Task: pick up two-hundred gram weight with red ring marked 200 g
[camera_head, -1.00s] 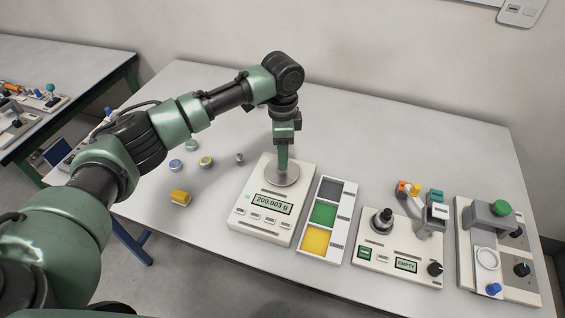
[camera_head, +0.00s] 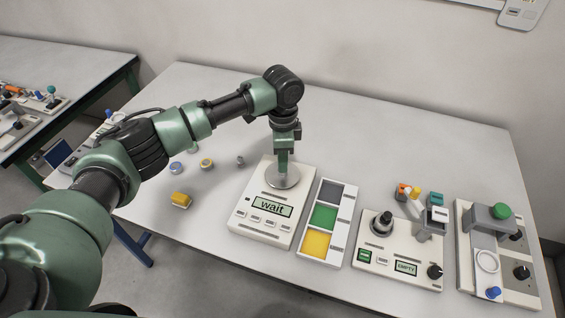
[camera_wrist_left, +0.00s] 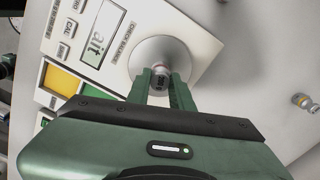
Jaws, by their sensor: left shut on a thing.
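My left gripper (camera_head: 283,170) points straight down over the round pan (camera_head: 282,180) of the balance (camera_head: 265,205). In the left wrist view the left gripper (camera_wrist_left: 160,84) is shut on a small metal weight (camera_wrist_left: 160,77) at the pan. The weight has a dark marking that is too small to read. A faint reddish band shows near its top. In the head view the fingers hide the weight. I cannot tell whether its base touches the pan. My right gripper is not in view.
Left of the balance lie a blue-ringed weight (camera_head: 175,168), a yellow-ringed weight (camera_head: 206,163), a small grey weight (camera_head: 240,160) and a yellow block (camera_head: 180,200). A tray with grey, green and yellow fields (camera_head: 343,222) and two devices stand to the right.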

